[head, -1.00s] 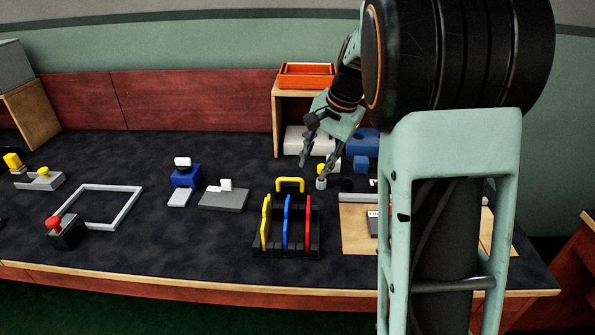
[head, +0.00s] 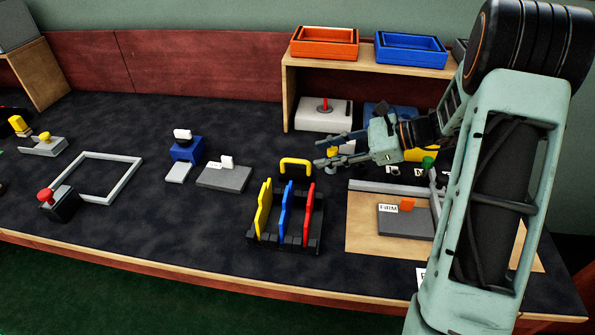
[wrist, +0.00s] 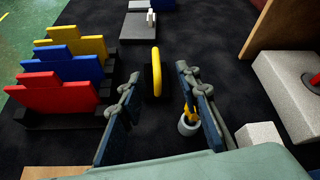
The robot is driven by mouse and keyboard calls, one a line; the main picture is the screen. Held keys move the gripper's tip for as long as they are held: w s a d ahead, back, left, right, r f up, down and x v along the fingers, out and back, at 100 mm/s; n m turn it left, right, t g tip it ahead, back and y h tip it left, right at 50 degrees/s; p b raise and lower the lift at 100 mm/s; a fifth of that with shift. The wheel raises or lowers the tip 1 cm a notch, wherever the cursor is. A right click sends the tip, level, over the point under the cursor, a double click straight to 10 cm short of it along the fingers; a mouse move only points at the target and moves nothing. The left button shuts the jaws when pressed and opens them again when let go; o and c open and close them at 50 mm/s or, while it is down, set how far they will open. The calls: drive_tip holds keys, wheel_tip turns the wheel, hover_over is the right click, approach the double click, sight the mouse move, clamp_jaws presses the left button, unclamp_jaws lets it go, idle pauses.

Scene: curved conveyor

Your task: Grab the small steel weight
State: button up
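A small grey round piece (wrist: 188,126) with a yellow upright part shows in the wrist view, partly hidden behind the right finger; I cannot tell for sure that it is the steel weight. My gripper (head: 318,152) is open, its fingers stretched to the left above the table behind the yellow handle. In the wrist view, my gripper (wrist: 158,82) has its fingers wide apart with nothing held, and the grey piece lies below the right finger. In the head view the fingers cover most of that spot, with a bit of yellow (head: 333,150) between them.
A yellow arched handle (head: 296,167) stands behind a black rack (head: 282,240) with yellow, blue and red plates. A white block with a red knob (head: 324,114) is at the back, under a shelf (head: 288,90) bearing orange and blue trays.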

sight(296, 161)
drive_tip(key=x, duration=0.3)
drive_tip(key=b+x, duration=0.1)
drive_tip(key=x, duration=0.5)
drive_tip(key=shift+s+f+b, duration=0.1)
drive_tip(key=shift+s+b, duration=0.25)
drive_tip(key=shift+b, duration=0.05)
drive_tip(key=shift+d, duration=0.1)
clamp_jaws()
